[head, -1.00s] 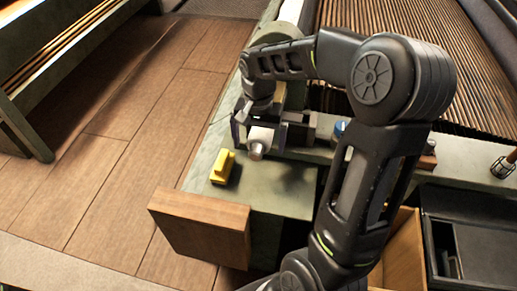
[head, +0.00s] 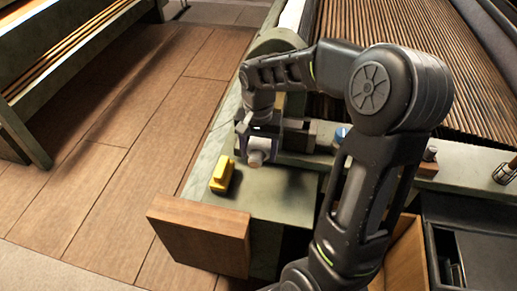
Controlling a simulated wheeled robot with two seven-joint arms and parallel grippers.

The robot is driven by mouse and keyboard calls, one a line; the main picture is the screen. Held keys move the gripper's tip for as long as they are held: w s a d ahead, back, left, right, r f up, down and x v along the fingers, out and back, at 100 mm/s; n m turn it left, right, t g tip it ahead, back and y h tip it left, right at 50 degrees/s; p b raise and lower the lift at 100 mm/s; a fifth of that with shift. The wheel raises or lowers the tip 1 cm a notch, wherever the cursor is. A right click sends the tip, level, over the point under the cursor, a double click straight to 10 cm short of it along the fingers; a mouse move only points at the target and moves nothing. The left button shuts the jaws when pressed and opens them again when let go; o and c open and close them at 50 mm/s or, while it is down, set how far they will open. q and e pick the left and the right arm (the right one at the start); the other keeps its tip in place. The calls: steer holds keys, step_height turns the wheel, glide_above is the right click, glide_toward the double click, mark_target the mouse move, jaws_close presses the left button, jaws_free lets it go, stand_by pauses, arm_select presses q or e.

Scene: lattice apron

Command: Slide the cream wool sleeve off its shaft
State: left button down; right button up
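The cream wool sleeve (head: 262,147) is a short pale cylinder above the green-grey ledge, at the centre left of the head view. A duller round end (head: 256,158), perhaps the shaft's tip, shows at its near side; the rest of the shaft is hidden. My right gripper (head: 260,146) reaches down over the sleeve, with one finger on each side. The fingers look closed against it, though the contact is small in view. My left gripper is not in view.
A yellow block-like object (head: 222,175) sits on the ledge (head: 270,195) just left of the gripper. A wooden box-like panel (head: 200,234) stands at the ledge's near end. A slatted brown surface (head: 400,50) lies behind, and a dark open box (head: 470,250) at right.

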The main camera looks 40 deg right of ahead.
steer(key=c, duration=0.5)
steer(key=shift+a, duration=0.1)
steer(key=shift+c, duration=0.2)
steer(key=s+a+b, duration=0.1)
steer(key=s+a, duration=0.6)
steer(key=a, duration=0.1)
steer(key=shift+a, duration=0.35)
stand_by(1.2)
steer(key=shift+r, duration=0.1)
stand_by(0.3)
steer(key=shift+s+a+r+p, duration=1.05)
steer(key=shift+s+a+r, duration=0.3)
steer(key=shift+a, duration=0.2)
steer(key=shift+w, duration=0.1)
